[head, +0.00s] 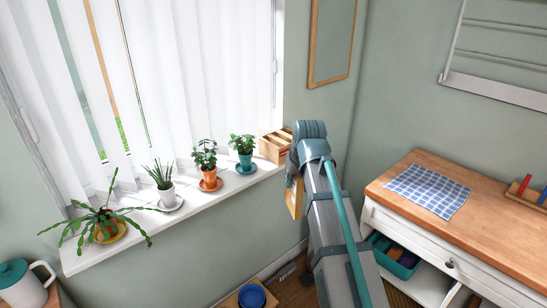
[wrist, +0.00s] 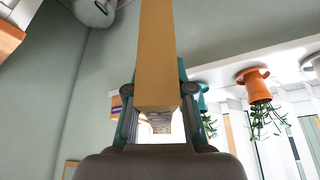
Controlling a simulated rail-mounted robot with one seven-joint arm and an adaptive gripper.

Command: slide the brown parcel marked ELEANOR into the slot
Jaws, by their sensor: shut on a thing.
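My gripper (wrist: 158,92) is shut on a long tan-brown parcel (wrist: 157,50), with one finger on each side of it in the wrist view. In the head view part of the parcel (head: 293,199) shows below the end of my arm, held in the air near the wall. My arm hides much of it and the gripper there. No ELEANOR marking is readable. A small wooden rack (head: 272,149) with upright dividers stands at the right end of the windowsill, just left of my arm. Whether it has the slot is not clear, and its right side is partly hidden.
Potted plants, including an orange pot (head: 209,180) and a teal pot (head: 246,162), line the white windowsill (head: 190,208) left of the rack. A wood-topped cabinet (head: 480,222) with a checked cloth (head: 427,190) stands at the right. A blue bowl (head: 252,296) is below.

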